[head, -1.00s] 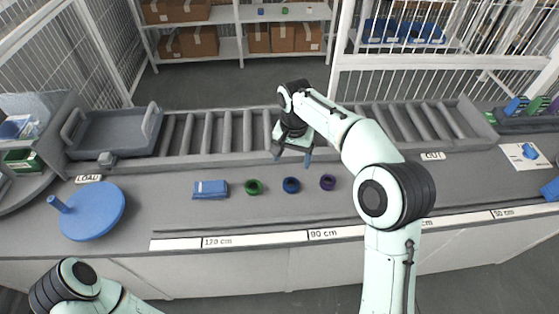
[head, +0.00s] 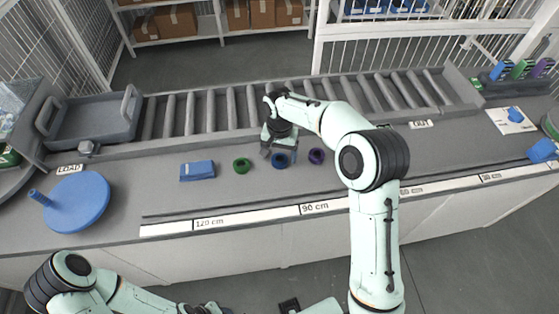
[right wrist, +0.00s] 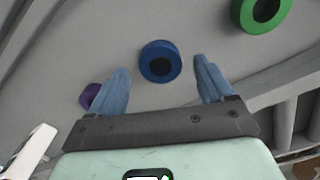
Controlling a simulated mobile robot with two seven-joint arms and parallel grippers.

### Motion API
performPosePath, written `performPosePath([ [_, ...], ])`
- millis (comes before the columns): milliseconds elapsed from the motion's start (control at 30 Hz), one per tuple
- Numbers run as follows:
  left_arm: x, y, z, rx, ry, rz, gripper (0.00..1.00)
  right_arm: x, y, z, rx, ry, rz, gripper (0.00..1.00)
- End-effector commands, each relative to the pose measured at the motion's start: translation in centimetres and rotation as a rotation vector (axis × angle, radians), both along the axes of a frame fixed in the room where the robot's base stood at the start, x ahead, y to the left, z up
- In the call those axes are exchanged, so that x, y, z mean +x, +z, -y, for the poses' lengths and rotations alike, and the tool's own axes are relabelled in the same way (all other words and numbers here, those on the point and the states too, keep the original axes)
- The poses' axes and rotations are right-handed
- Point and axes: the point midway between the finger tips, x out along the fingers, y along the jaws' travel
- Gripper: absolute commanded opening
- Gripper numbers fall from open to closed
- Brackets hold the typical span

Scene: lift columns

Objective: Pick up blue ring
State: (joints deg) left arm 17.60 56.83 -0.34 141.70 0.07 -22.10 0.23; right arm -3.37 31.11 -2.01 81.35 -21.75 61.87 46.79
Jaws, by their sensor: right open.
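The blue ring (head: 280,160) lies flat on the grey worktop, between a green ring (head: 242,165) and a purple ring (head: 316,156). My right gripper (head: 280,156) is over the blue ring and hides part of it. In the right wrist view the blue ring (right wrist: 160,61) shows between and just beyond the two blue fingertips of my open right gripper (right wrist: 162,75). The fingers do not touch it in that view. The green ring (right wrist: 262,10) is at upper right and the purple ring (right wrist: 90,95) is partly behind the left finger. My left gripper cannot be made out; only its arm shows at lower left.
A blue block (head: 197,171) lies left of the green ring. A blue disc with a peg (head: 78,202) is at the left. A grey tray (head: 93,123) stands by the roller conveyor (head: 208,112) behind the rings. The worktop in front of the rings is clear.

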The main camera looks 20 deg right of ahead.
Motion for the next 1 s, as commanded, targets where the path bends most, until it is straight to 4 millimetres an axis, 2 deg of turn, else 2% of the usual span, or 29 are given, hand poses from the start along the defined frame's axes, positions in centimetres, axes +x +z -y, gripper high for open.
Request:
performPosePath([
  [133, -0.1, -0.1, 0.0, 0.0, 0.0, 0.0, 0.43, 0.0, -1.8, 0.0, 0.0, 0.0, -0.002, 0.81],
  [400, 0.0, -0.1, 0.0, 0.0, 0.0, 0.0, 0.43, 0.0, -2.0, 0.0, 0.0, 0.0, 0.001, 0.81],
  [467, -0.1, -0.1, 0.0, 0.0, 0.0, 0.0, 0.43, 0.0, -2.0, 0.0, 0.0, 0.0, 0.001, 0.65],
  [600, -0.1, -0.1, 0.0, 0.0, 0.0, 0.0, 0.43, 0.0, -2.0, 0.0, 0.0, 0.0, 0.001, 0.19],
  [867, 0.0, -0.1, 0.0, 0.0, 0.0, 0.0, 0.43, 0.1, -1.9, 0.0, 0.0, 0.0, 0.001, 0.19],
  [1000, 0.0, 0.0, 0.0, 0.0, 0.0, 0.0, 0.43, 0.1, -0.9, 0.0, 0.0, 0.0, 0.004, 0.19],
])
